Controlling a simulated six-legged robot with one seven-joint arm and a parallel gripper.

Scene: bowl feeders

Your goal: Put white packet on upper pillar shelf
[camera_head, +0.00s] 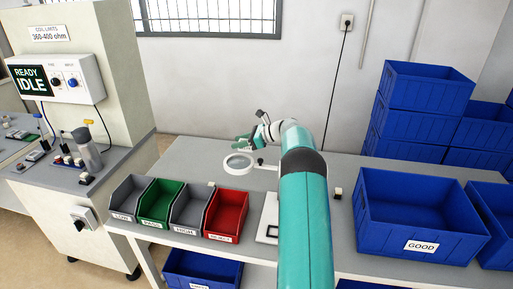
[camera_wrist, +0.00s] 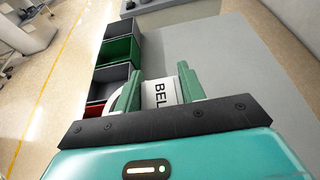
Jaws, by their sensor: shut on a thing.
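My gripper (camera_wrist: 158,82) is shut on a white packet (camera_wrist: 160,94) with dark letters beginning "BEL". The packet sits between the two green fingers in the wrist view. In the head view my gripper (camera_head: 249,138) is at the far end of my arm, over the back of the grey table. The packet cannot be made out there. A cream pillar (camera_head: 91,45) stands at the left with a control box. I cannot identify an upper shelf on it in either view.
Grey, green and red bins (camera_head: 226,215) line the grey table's (camera_head: 190,155) front left. A round magnifier (camera_head: 238,164) stands below my gripper in the picture. A blue crate marked GOOD (camera_head: 421,247) is at the right, with stacked blue crates (camera_head: 424,88) behind.

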